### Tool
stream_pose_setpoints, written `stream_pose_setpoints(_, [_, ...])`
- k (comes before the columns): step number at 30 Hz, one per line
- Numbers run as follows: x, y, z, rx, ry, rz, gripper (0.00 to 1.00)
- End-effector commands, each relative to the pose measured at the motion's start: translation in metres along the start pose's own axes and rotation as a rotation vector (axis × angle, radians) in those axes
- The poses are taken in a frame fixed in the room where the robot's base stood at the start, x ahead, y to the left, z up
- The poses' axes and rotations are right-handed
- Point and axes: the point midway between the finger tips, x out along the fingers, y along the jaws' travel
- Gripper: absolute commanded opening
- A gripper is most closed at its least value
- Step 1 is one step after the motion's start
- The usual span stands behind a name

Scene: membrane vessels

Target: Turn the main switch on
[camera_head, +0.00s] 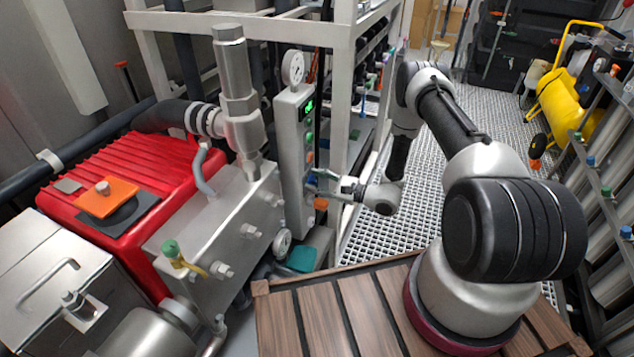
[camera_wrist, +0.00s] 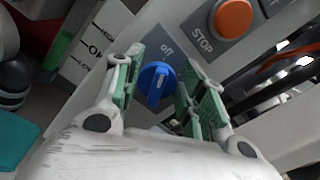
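The main switch is a blue rotary knob (camera_wrist: 156,82) on a grey panel, seen in the wrist view with the word "off" above it. My gripper (camera_wrist: 158,88) is open, with its green-padded fingers on either side of the knob and a gap to each. In the head view my gripper (camera_head: 325,188) is at the narrow control panel (camera_head: 291,135), near its lower part. The blue knob is largely hidden by the gripper there. I cannot tell how deep the fingertips reach around the knob.
An orange STOP button (camera_wrist: 233,17) is close beside the knob. A pressure gauge (camera_head: 293,68) tops the panel. A red pump (camera_head: 130,190) and a steel block (camera_head: 225,225) stand to the left. A white frame (camera_head: 341,100) rises behind. The grated floor (camera_head: 400,235) is clear.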

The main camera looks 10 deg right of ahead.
Motion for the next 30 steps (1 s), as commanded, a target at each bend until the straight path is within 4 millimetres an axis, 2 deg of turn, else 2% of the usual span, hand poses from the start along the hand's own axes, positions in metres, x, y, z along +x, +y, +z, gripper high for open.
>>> stream_pose_setpoints(1, [-0.0001,0.0000,0.0000,0.000,0.000,0.000,0.23])
stream_pose_setpoints(2, [-0.0001,0.0000,0.0000,0.000,0.000,0.000,0.17])
stream_pose_setpoints(14, [-0.0002,-0.0006,0.0000,0.058,0.000,0.000,0.17])
stream_pose_setpoints(20, [-0.0003,-0.0022,-0.0003,0.183,0.000,0.000,0.17])
stream_pose_setpoints(30, [-0.0003,-0.0060,-0.0017,0.496,0.000,0.000,0.17])
